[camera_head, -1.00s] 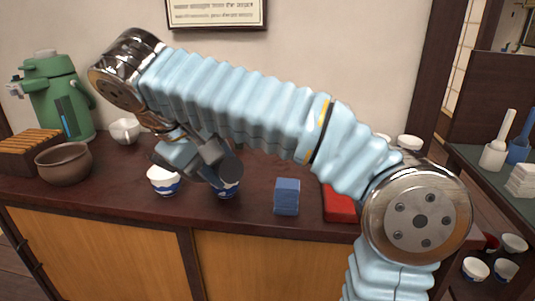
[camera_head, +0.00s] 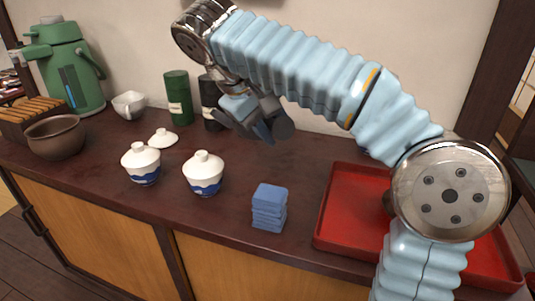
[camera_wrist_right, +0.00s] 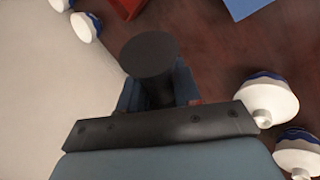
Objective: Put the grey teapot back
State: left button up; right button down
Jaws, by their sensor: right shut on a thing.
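My right gripper (camera_head: 258,122) is shut on a dark grey thing, taken to be the grey teapot (camera_head: 283,127), and holds it above the rear of the counter. In the right wrist view a dark grey cylinder with a flat round end, part of the held teapot (camera_wrist_right: 150,55), stands between my bluish fingers. No spout or lid can be made out; the rest is hidden. A red tray (camera_head: 335,240) lies at the right of the counter, partly behind my arm, with a brown rounded thing (camera_head: 388,203) in it. My left gripper is not in view.
Two lidded cups (camera_head: 142,165) (camera_head: 204,174), a white lid (camera_head: 163,138) and blue stacked blocks (camera_head: 269,208) stand in front. A green canister (camera_head: 178,98), dark canister (camera_head: 211,110), white bowl (camera_head: 130,105), brown pot (camera_head: 55,138) and green flask (camera_head: 70,70) stand left.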

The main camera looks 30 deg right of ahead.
jog(key=w, duration=0.1)
jog(key=w+d+f, duration=0.1)
jog(key=w, duration=0.1)
jog(key=shift+w+d+f, duration=0.2)
jog(key=shift+d+f, duration=0.05)
jog(key=shift+d, duration=0.05)
jog(key=w+f, duration=0.1)
jog(key=w+d+f, duration=0.1)
jog(key=w+f, duration=0.1)
jog(key=w+d+f, duration=0.1)
jog(key=f, duration=0.1)
jog(key=shift+w+f+b, duration=0.2)
jog(key=shift+w+b, duration=0.1)
jog(key=shift+b, duration=0.1)
jog(key=shift+w+d+f, duration=0.1)
jog(key=shift+w+f, duration=0.1)
jog(key=shift+f, duration=0.1)
jog(key=shift+w+f+b, duration=0.15)
jog(key=shift+f+b, duration=0.4)
jog(key=shift+f, duration=1.1)
jog(key=shift+f, duration=0.15)
jog(key=c, duration=0.8)
grip_release()
